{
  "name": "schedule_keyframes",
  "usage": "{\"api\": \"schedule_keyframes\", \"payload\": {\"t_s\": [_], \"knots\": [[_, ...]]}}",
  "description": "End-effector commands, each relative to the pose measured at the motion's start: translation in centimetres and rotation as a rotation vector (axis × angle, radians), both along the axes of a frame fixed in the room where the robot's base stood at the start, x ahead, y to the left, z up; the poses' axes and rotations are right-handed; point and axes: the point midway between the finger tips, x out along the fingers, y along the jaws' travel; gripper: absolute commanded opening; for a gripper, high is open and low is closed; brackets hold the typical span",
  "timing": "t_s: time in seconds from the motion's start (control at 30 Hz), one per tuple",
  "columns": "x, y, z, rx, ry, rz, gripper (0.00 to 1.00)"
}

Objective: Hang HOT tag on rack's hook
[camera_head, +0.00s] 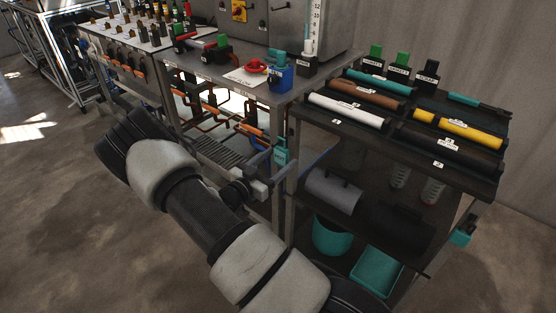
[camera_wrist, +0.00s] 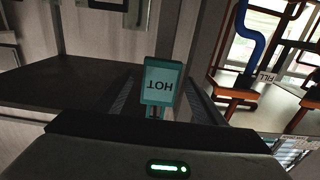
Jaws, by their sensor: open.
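The teal HOT tag (camera_head: 281,152) is at the near left corner post of the rack (camera_head: 291,190). In the wrist view the tag (camera_wrist: 162,82) faces me with its lettering upside down, between my two dark fingers. My gripper (camera_head: 264,187) is open just below and in front of the tag in the head view. Space shows between the tag and each finger, so the jaws are not closed on it. The hook cannot be made out, and I cannot tell what bears the tag.
The rack's top holds coloured rolls, including a white one (camera_head: 345,112) and a yellow one (camera_head: 457,129). A steel bench (camera_head: 225,84) with a blue block (camera_head: 281,78) adjoins it. Pipes with orange fittings (camera_wrist: 236,93) run below the bench. The floor at left is open.

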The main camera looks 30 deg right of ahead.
Motion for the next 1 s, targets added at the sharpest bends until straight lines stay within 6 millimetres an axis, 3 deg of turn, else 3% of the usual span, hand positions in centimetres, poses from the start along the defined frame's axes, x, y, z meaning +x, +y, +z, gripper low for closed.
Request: {"api": "schedule_keyframes", "payload": {"t_s": [0.5, 1.0], "knots": [[-2.0, 5.7, 0.0, 0.0, 0.0, 0.002, 0.64], [-2.4, 6.6, 0.0, 0.001, 0.0, 0.001, 0.64]]}}
